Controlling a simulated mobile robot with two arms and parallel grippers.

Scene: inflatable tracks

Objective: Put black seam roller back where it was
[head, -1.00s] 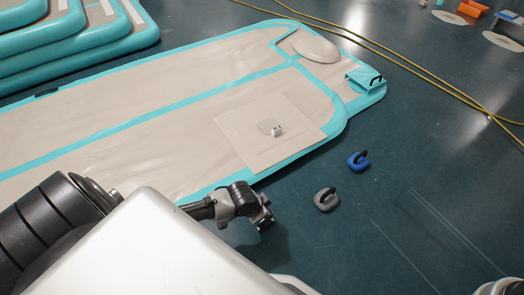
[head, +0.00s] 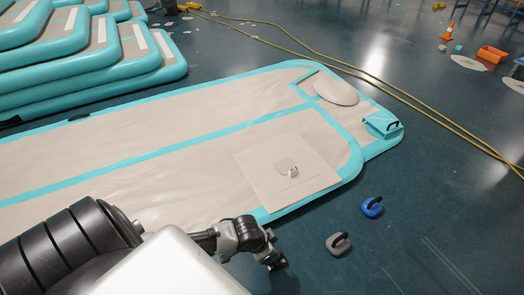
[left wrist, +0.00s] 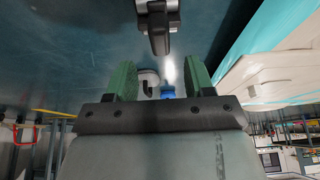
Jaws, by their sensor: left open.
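I cannot make out a black seam roller for certain in either view. My left gripper (head: 276,262) is in front of the near edge of the beige and teal inflatable track (head: 120,165), left of a grey weight-like block with a dark handle (head: 338,246). In the left wrist view the green fingers of my left gripper (left wrist: 161,80) stand apart with nothing held between them. Beyond them a grey block (left wrist: 148,76) and a blue block (left wrist: 167,92) show small. A grey and black piece at the top of that view is unclear. My right gripper is not in view.
The blue block with a handle (head: 372,207) stands on the dark floor. A square beige sheet (head: 255,185) with a small patch and a whitish item (head: 292,171) lies on the track. Stacked inflatables (head: 90,75) stand at back left. Yellow hoses (head: 400,92) cross the floor.

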